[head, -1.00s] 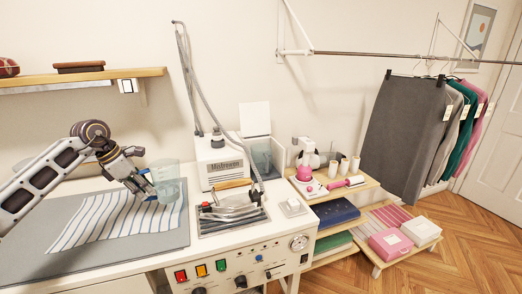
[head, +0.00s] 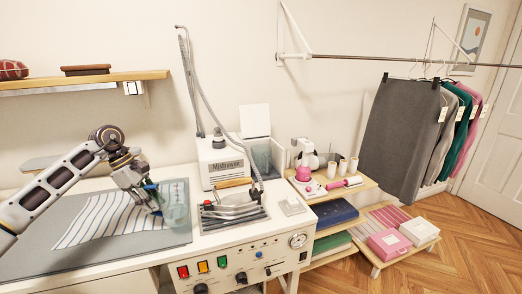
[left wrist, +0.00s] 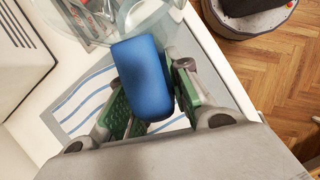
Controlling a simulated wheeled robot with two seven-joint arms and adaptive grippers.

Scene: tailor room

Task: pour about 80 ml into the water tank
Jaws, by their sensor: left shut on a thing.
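My left gripper (head: 150,196) is shut on the blue handle of a clear measuring jug (head: 177,212). In the left wrist view the blue handle (left wrist: 140,72) sits between the green finger pads, with the clear jug wall (left wrist: 85,22) beyond it. The jug is over the right edge of the grey mat, left of the iron; how much water it holds I cannot tell. The water tank (head: 262,158) is a translucent box at the right side of the white steam station (head: 221,165). Its pale lid (head: 254,118) stands raised. My right gripper is not in view.
A steam iron (head: 236,205) rests on a dark pad between the jug and the tank's front, with its hose rising behind. Striped cloth (head: 105,220) lies on the grey mat (head: 50,262). A shelf (head: 80,79) hangs above left. A pink machine (head: 306,180) stands right of the tank.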

